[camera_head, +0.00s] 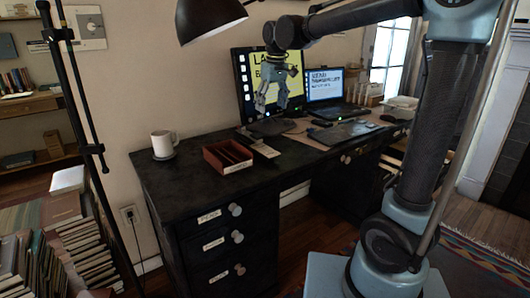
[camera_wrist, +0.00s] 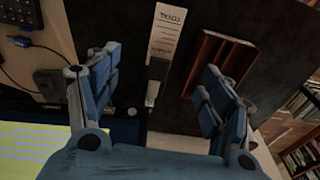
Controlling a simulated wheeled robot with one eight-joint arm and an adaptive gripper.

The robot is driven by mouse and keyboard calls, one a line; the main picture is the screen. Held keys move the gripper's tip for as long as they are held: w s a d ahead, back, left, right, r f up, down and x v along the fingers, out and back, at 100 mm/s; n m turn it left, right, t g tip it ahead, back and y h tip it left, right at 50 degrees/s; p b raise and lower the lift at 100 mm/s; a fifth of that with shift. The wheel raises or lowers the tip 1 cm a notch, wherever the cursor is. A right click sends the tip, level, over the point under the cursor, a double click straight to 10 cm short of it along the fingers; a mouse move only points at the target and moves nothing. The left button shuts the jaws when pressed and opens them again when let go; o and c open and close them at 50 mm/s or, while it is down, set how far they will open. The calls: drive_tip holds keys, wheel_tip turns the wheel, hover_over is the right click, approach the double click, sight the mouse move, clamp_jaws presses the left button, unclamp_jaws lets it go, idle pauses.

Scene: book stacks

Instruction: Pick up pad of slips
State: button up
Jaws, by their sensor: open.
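A narrow white pad of slips (camera_wrist: 166,32) with printed lettering lies on the dark desk in the wrist view. It shows small beside the red-brown tray in the head view (camera_head: 266,150). A dark object (camera_wrist: 158,69) lies at its near end. My gripper (camera_head: 272,101) hangs above the back of the desk, in front of the yellow-lit monitor. In the wrist view my gripper (camera_wrist: 160,78) is open, its fingers wide apart with nothing held. The pad lies beyond the fingertips, roughly between their lines, and is not touched.
The red-brown divided tray (camera_head: 228,157) stands left of the pad. A white mug (camera_head: 163,144) is farther left. A monitor (camera_head: 248,88) and a laptop (camera_head: 325,88) stand behind. A lamp (camera_head: 208,18) overhangs the desk. The left front desktop is clear.

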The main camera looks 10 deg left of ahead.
approach(265, 149)
drive_tip(key=f, duration=0.7)
drive_tip(key=shift+w+a+f, duration=0.2)
drive_tip(key=shift+w+a, duration=0.1)
drive_tip(key=shift+a, duration=0.1)
drive_tip(key=shift+c, duration=0.3)
drive_tip(key=c, duration=0.8)
drive_tip(key=shift+c, duration=0.4)
drive_tip(key=shift+r, duration=0.1)
